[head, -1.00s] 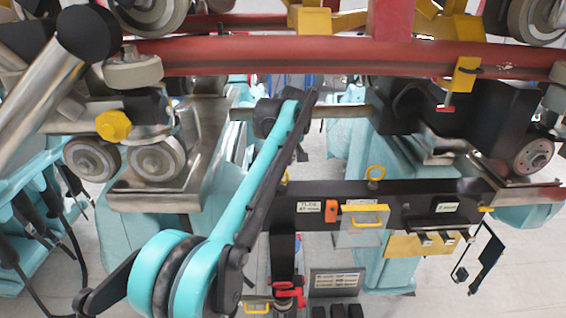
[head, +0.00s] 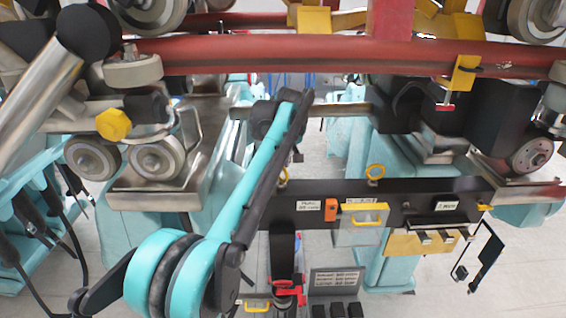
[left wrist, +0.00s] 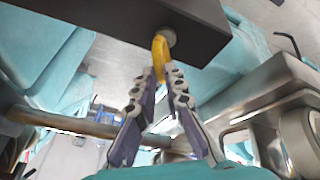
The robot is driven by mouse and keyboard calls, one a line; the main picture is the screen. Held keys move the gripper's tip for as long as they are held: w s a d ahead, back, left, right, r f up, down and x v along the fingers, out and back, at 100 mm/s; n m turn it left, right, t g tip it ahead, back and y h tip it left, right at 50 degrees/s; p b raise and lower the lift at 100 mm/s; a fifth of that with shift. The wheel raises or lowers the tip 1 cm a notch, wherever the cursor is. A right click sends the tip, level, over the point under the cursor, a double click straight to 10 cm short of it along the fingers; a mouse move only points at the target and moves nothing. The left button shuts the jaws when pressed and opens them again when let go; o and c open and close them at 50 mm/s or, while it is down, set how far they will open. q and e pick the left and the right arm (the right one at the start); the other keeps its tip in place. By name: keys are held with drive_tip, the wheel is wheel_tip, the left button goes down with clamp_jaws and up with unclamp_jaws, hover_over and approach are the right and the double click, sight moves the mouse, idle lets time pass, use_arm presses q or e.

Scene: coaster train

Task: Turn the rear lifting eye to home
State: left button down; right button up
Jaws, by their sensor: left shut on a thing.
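My left gripper (left wrist: 164,92) is shut on a yellow lifting eye (left wrist: 160,52) in the left wrist view. The eye sits on a grey stud on the face of a black beam (left wrist: 120,22), and the fingertips lie on either side of its lower part. In the head view the black beam (head: 412,190) crosses the middle. My left fingers are not visible there. My right gripper is not in view.
A red rail (head: 300,55) runs across above the beam. A wheel carriage with a yellow hex knob (head: 113,124) stands at left. A clear box with a yellow handle (head: 364,219) and an orange switch (head: 330,209) sit on the beam. A yellow plate (head: 415,242) hangs at right.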

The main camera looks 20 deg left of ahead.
use_arm(q)
drive_tip(key=m+h, duration=0.1)
drive_tip(key=m, duration=0.1)
drive_tip(key=m+h, duration=0.1)
drive_tip(key=m, duration=0.2)
drive_tip(key=shift+a, duration=0.35)
drive_tip(key=m, duration=0.1)
drive_tip(key=m+h+p, duration=0.1)
drive_tip(key=m, duration=0.1)
drive_tip(key=m+h+p, duration=0.1)
drive_tip(key=m, duration=0.1)
drive_tip(key=shift+a+r, duration=0.1)
drive_tip(key=shift+a, duration=0.25)
drive_tip(key=m+h+p, duration=0.1)
drive_tip(key=m, duration=0.1)
drive_tip(key=m+g+p, duration=0.1)
drive_tip(key=m, duration=0.1)
drive_tip(key=shift+w+a+m+h, duration=0.15)
drive_tip(key=shift+w+m+h, duration=0.05)
drive_tip(key=shift+m+h, duration=0.2)
drive_tip(key=shift+w+a+m+g+h+p, duration=0.1)
drive_tip(key=shift+m+g+h+p, duration=0.1)
drive_tip(key=shift+m+g+p, duration=0.6)
drive_tip(key=shift+w+m+g+h+p, duration=0.1)
drive_tip(key=shift+m+h+p, duration=0.2)
drive_tip(key=shift+m, duration=0.9)
drive_tip(key=c, duration=1.6)
unclamp_jaws()
